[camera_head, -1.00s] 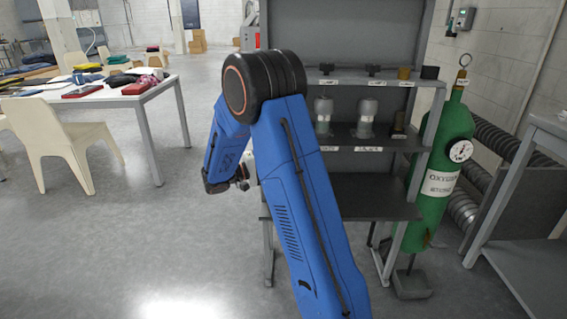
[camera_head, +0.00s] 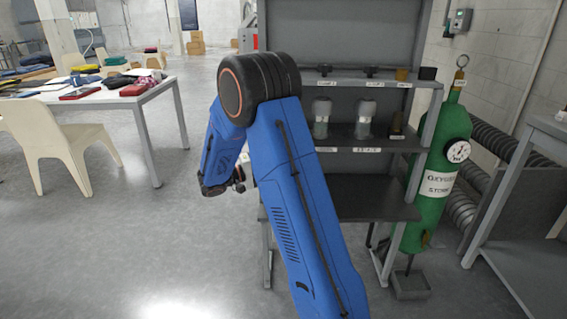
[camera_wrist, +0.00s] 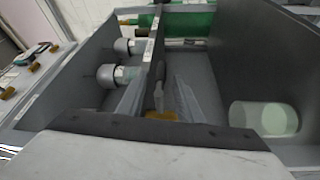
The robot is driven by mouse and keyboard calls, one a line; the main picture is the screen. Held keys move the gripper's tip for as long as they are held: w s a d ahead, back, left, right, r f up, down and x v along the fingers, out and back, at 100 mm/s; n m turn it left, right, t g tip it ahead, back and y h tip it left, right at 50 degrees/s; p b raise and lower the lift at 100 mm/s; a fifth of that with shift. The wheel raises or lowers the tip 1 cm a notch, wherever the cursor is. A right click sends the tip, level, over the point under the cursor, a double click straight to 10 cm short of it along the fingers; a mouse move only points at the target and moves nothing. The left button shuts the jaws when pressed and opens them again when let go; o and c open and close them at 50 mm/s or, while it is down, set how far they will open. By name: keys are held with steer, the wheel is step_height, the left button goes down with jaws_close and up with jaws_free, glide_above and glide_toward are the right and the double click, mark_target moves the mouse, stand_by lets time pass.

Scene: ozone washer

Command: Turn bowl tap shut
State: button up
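The grey rack (camera_head: 343,30) stands behind my arm, with two dark tap-like fittings (camera_head: 371,71) on its labelled upper shelf. Two clear bowls (camera_head: 366,115) stand on the shelf below. I cannot tell which fitting is the bowl tap. In the wrist view the rack lies sideways, with two grey-capped clear bowls (camera_wrist: 110,75) at left and a pale green clear vessel (camera_wrist: 266,118) at right. My gripper (camera_wrist: 157,85) shows as two grey fingers apart, with a dark upright part and a brass-coloured piece (camera_wrist: 160,115) between them. I see no grip. The head view shows my gripper (camera_head: 235,181) left of the rack, partly hidden.
A green oxygen cylinder (camera_head: 437,186) with a gauge stands right of the rack. A grey bench (camera_head: 535,165) is at far right. A white table (camera_head: 140,105) and a cream chair (camera_head: 50,140) stand at left. The floor between is clear.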

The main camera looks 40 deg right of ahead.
steer(key=v, duration=1.6)
steer(key=shift+a, duration=0.35)
steer(key=shift+f, duration=0.1)
steer(key=s+d+r+n+y, duration=0.15)
steer(key=s+y, duration=0.35)
steer(key=s, duration=0.5)
steer(key=s+d+r+y, duration=0.2)
steer(key=s+d+y, duration=0.15)
steer(key=s, duration=0.75)
steer(key=s+a+n+t+y, duration=0.3)
steer(key=s+a+t+y, duration=0.6)
steer(key=s, duration=0.6)
steer(key=shift+s+a+f+y, duration=0.3)
steer(key=shift+a+f+y, duration=0.2)
steer(key=shift+a, duration=0.55)
steer(key=shift+d, duration=0.1)
